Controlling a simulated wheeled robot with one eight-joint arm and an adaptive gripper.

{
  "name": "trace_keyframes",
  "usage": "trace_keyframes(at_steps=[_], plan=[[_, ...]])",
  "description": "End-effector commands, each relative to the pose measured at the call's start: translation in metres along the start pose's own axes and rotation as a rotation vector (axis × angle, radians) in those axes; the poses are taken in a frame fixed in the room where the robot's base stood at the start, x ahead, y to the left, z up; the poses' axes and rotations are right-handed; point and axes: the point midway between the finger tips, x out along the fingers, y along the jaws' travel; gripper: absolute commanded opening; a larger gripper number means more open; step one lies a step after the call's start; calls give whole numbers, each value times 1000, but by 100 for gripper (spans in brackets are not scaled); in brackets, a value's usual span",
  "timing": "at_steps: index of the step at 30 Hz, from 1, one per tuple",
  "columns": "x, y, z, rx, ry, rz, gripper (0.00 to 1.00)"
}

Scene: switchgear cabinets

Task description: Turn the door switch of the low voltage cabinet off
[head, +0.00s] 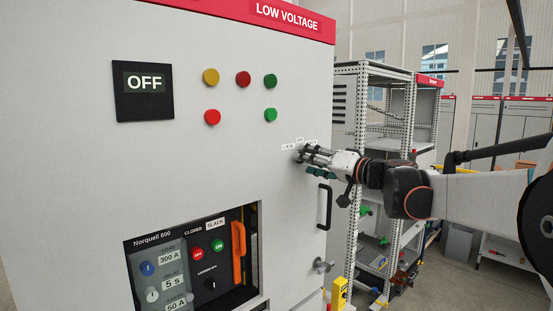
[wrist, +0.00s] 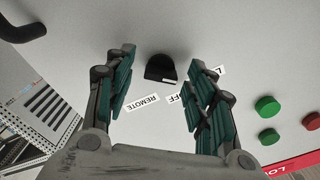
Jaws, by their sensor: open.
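The low voltage cabinet (head: 230,170) is a light grey cabinet with a red top strip reading LOW VOLTAGE. Its door switch (wrist: 160,68) is a black knob on the door, seen in the wrist view with labels REMOTE, OFF and a partly hidden third one beside it. In the head view the LOCAL label shows, and my gripper hides the knob. My gripper (wrist: 163,72) is open, with its green-padded fingers on either side of the knob; I cannot tell whether they touch it. In the head view my gripper (head: 302,153) reaches the door from the right.
A black door handle (head: 324,206) is below my gripper. Coloured round buttons (head: 241,79) and an OFF display (head: 145,84) are on the upper door. A breaker panel (head: 190,260) sits in a lower opening. An open metal rack (head: 385,130) stands behind, to the right.

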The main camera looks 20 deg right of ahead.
Motion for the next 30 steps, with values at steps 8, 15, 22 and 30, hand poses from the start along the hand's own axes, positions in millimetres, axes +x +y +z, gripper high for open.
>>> trace_keyframes(at_steps=[8,15,22,30], plan=[[-1,1,0,0,1,1,50],[0,0,0,0,1,1,6],[0,1,0,5,0,1,6],[0,1,0,90,0,1,6]])
